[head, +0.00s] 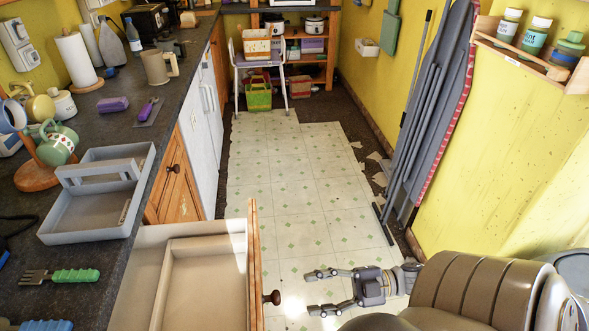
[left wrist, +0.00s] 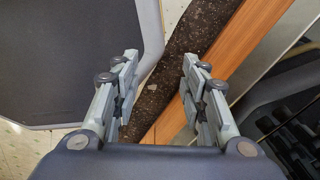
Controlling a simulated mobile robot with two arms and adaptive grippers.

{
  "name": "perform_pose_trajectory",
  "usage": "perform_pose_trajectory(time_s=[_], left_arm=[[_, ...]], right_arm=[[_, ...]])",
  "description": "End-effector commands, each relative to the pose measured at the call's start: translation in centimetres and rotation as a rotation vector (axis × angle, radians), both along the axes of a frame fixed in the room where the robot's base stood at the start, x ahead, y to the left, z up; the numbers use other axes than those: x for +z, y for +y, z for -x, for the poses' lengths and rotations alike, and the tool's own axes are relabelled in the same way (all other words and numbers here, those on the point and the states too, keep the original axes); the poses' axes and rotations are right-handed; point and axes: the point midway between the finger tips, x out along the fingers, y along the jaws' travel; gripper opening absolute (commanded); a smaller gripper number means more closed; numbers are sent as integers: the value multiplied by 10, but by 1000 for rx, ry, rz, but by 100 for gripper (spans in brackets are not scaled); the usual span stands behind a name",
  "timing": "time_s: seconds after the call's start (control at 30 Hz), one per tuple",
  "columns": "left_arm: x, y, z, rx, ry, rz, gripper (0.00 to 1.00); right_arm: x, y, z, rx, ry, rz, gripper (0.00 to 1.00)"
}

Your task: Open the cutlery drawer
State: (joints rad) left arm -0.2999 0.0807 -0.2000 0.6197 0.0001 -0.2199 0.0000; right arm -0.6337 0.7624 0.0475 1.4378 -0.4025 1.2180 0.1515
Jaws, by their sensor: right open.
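A drawer (head: 253,262) under the left counter stands pulled out over the floor in the head view. Its wooden front faces right and carries a dark round knob (head: 272,297). The visible part of the drawer is pale grey, with an inner divider or tray (head: 180,257), and I see no cutlery in it. My right gripper (head: 313,293) is open and empty, to the right of the knob, fingers pointing at it with a gap between. My left gripper (left wrist: 160,60) is open in the left wrist view, with nothing between its fingers. It is not visible in the head view.
A grey cutlery tray (head: 85,215) and a green-handled fork (head: 60,276) lie on the dark counter (head: 130,70). A closed wooden cabinet door (head: 175,190) is behind the drawer. An ironing board (head: 435,100) leans on the right wall. The tiled floor (head: 300,170) between is clear.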

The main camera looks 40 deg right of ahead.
Motion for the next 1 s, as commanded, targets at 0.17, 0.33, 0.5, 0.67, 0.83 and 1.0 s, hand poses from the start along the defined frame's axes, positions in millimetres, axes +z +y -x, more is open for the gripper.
perform_pose_trajectory(time_s=[0.17,0.33,0.5,0.67,0.83,1.0], left_arm=[[0,-1,0,0,0,1,40],[0,-1,0,0,0,1,40],[0,-1,0,0,0,1,40],[0,-1,0,0,0,1,40],[0,-1,0,0,0,1,40],[0,-1,0,0,0,1,40]], right_arm=[[0,-18,13,0,1,-1,51],[0,-22,16,0,0,0,51],[0,-22,16,-1,0,-1,51],[0,-22,16,-1,0,-1,51],[0,-22,16,-1,0,-1,51],[-17,-28,8,-78,30,6,51]])
